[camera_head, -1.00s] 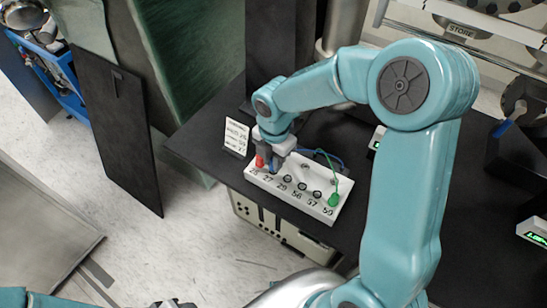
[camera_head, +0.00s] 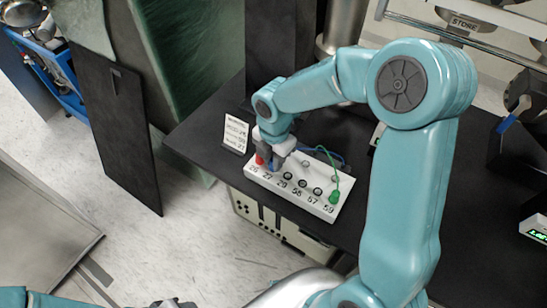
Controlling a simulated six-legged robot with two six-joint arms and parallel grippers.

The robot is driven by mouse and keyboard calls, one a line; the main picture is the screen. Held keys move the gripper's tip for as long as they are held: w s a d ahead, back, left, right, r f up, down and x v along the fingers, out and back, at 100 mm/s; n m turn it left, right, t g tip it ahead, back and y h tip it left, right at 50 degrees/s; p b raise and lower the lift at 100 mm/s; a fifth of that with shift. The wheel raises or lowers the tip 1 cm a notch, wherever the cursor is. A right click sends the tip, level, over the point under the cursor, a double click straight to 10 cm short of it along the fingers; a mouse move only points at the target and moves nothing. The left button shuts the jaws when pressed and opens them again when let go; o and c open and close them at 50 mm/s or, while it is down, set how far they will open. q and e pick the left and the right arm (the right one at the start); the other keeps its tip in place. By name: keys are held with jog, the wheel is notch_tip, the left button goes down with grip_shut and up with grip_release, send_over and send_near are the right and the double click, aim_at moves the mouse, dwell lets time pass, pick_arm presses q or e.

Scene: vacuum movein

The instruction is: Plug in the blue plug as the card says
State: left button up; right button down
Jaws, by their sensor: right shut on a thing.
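The white socket strip (camera_head: 318,208) lies on the black table, its holes numbered 26, 27, 29, 56, 57 and 59. My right gripper (camera_head: 270,164) is shut at the strip's left end, by the 27 hole. It covers most of the blue plug, so I cannot tell whether that is fully seated. A blue cable (camera_head: 331,154) runs behind the strip. A red plug (camera_head: 260,160) stands at 26, and a green plug (camera_head: 334,197) at 59. The card (camera_head: 236,134) stands behind the strip's left end; its print is too small to read surely. My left gripper (camera_head: 175,303) barely shows at the bottom edge.
The black table (camera_head: 205,130) has free room left of the card. A dark panel (camera_head: 122,140) stands left of the table. A device with a green display (camera_head: 537,233) lies at the right edge. A beige case (camera_head: 255,215) is under the table.

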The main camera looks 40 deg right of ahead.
jog(key=shift+f, duration=0.15)
jog(key=c, duration=0.9)
grip_release()
notch_tip(320, 180, up, 16)
jog(key=shift+s+r, duration=0.15)
jog(key=shift+r, duration=0.05)
